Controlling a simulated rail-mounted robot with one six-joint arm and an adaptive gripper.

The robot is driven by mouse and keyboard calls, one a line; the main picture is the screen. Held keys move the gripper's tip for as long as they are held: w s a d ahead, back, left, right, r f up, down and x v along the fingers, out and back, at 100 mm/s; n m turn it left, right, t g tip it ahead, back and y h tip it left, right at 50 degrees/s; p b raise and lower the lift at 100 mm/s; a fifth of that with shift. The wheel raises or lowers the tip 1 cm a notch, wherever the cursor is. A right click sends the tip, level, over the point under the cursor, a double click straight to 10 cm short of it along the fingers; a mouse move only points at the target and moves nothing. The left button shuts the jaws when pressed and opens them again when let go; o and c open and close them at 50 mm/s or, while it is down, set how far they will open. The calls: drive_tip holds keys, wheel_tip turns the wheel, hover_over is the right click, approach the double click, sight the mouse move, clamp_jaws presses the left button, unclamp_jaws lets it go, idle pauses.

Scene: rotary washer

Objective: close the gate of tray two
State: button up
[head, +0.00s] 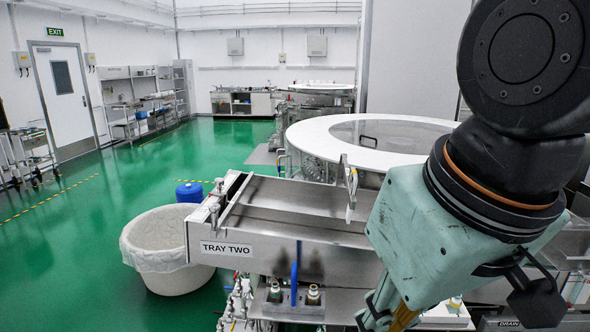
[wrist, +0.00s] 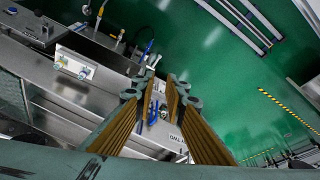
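Tray two is a long stainless steel tray (head: 290,228) in the middle of the head view, with a "TRAY TWO" label (head: 226,249) on its front side. A thin slanted metal plate (head: 236,201) crosses its left end; it may be the gate, but I cannot tell its exact position. My gripper (wrist: 163,88) shows in the wrist view with two brown-padded fingers apart and nothing held between them. Steel surfaces and a blue part (wrist: 153,114) show beyond the fingers. In the head view my gripper is at the bottom right, mostly hidden below my wrist.
A lined white bin (head: 165,250) and a blue container (head: 189,192) stand left of the tray. A blue lever (head: 295,272) and valves are below the tray front. A metal bracket (head: 348,185) rises at its back. The round washer (head: 365,140) stands behind. Green floor at left is open.

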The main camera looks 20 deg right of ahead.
drive_tip(key=shift+w+d+r, duration=0.1)
drive_tip(key=shift+w+r, duration=0.3)
drive_tip(key=shift+r, duration=0.05)
clamp_jaws()
wheel_tip(320, 180, up, 18)
drive_tip(key=m+g+h+p, duration=0.1)
drive_tip(key=m+g+p, duration=0.35)
drive_tip(key=p, duration=1.15)
hover_over(354, 171)
drive_tip(key=a, duration=0.1)
drive_tip(key=shift+w+a, duration=0.1)
drive_tip(key=shift+w, duration=0.15)
drive_tip(key=shift+f, duration=0.15)
drive_tip(key=shift+s+d+f+p, duration=0.1)
drive_tip(key=shift+d+f+p, duration=0.15)
drive_tip(key=shift+f, duration=2.05)
drive_tip(key=shift+s+d+f+p, duration=0.1)
drive_tip(key=shift+f+p, duration=0.15)
drive_tip(key=shift+f, duration=2.05)
drive_tip(key=shift+s+d+f+p, duration=0.1)
drive_tip(key=shift+d+f+p, duration=0.15)
drive_tip(key=shift+f, duration=2.05)
